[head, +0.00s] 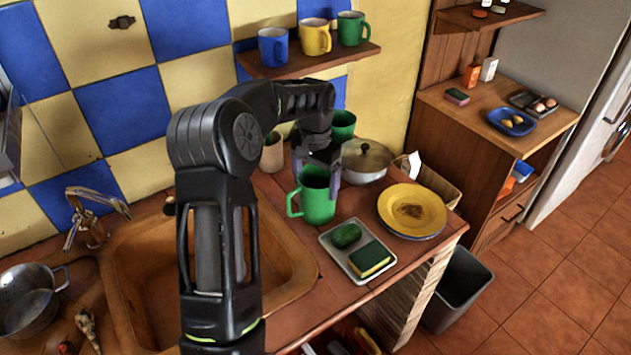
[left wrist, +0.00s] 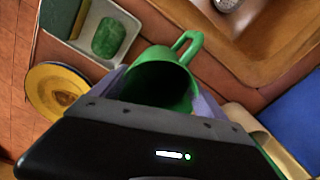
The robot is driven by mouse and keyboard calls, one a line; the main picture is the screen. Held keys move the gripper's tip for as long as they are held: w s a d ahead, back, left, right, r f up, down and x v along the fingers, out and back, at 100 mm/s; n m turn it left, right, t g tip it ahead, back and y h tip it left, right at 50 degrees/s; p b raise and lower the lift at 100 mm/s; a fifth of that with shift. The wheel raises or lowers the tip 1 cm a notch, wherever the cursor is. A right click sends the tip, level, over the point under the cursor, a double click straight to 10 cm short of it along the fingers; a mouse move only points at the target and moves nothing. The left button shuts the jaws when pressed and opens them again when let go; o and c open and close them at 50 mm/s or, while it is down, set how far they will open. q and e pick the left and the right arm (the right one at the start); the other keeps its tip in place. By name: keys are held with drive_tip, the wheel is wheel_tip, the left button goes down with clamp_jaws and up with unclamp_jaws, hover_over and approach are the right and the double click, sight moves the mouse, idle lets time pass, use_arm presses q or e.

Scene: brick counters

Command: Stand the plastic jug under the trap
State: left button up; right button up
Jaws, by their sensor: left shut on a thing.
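The green plastic jug (head: 318,204) is upright over the tiled counter, just right of the sink, with its handle toward the sink. I cannot tell whether its base touches the counter. My left gripper (head: 316,172) comes down from above and is shut on the jug, one finger on each side. In the left wrist view the jug (left wrist: 172,60) sits between the fingers, its dark open mouth facing the camera. The trap is not in view. My right gripper is not in view.
The sink (head: 285,275) lies left of the jug. A tray (head: 357,276) with a green scrubber and sponge stands in front, yellow plates (head: 408,228) to the right and a lidded pot (head: 366,163) behind. A mug shelf (head: 305,64) hangs above. A grey bin (head: 456,290) stands on the floor.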

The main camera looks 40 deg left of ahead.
use_arm(q)
drive_tip(key=shift+f, duration=0.2)
drive_tip(key=o, duration=1.9)
drive_tip(key=shift+r, duration=0.1)
wheel_tip(320, 180, up, 12)
drive_tip(key=p, duration=0.1)
drive_tip(key=shift+r, duration=0.15)
